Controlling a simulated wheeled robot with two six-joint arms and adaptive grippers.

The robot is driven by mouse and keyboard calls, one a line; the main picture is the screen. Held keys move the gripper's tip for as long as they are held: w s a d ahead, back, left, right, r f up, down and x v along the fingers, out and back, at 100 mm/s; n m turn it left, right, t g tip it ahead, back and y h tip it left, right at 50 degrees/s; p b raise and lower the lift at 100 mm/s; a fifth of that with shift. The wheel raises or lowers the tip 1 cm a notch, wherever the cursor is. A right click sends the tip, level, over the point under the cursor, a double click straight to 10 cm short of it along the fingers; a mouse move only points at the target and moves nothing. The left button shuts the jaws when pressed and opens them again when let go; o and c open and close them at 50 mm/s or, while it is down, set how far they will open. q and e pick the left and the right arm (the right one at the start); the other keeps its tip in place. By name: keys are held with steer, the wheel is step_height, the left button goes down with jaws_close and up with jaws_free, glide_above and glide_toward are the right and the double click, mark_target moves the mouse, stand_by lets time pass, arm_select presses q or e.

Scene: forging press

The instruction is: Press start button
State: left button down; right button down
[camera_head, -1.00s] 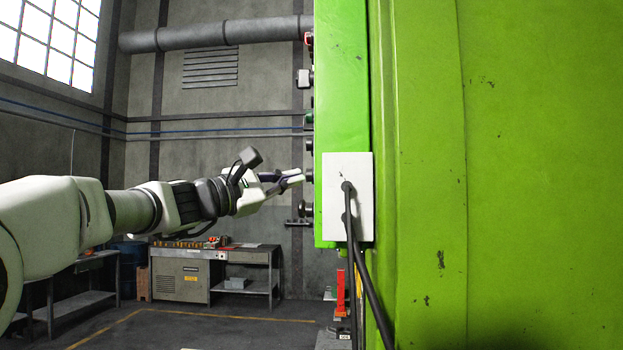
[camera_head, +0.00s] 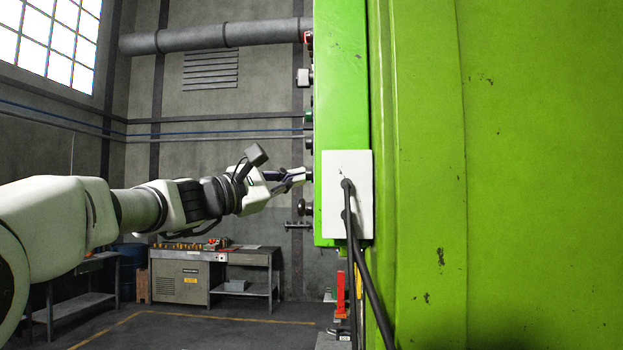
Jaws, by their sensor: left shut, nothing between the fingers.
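My left gripper (camera_head: 303,175) is shut and empty. Its fingertips are at the left edge of the green press cabinet (camera_head: 342,95), at a dark control on its side face. I cannot tell whether they touch it. The controls show only edge-on: a red one (camera_head: 308,38) at the top, a grey one (camera_head: 304,77) below it, a green one (camera_head: 308,117), and a dark knob (camera_head: 305,208) below the fingertips. Which one is the start button cannot be read from here. My right gripper is not in view.
A white box (camera_head: 347,205) with black cables (camera_head: 366,285) is on the cabinet's near face. A workbench (camera_head: 215,272) with small parts stands against the back wall. The floor between my arm and the bench is open.

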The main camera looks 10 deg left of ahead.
arm_select(q)
steer(key=shift+d, duration=0.45)
stand_by(0.5)
steer(key=shift+a, duration=0.1)
steer(key=shift+a+b, duration=0.35)
steer(key=shift+a, duration=0.3)
steer(key=shift+a, duration=0.1)
steer(key=a, duration=0.5)
steer(key=shift+d, duration=0.15)
stand_by(0.4)
stand_by(0.4)
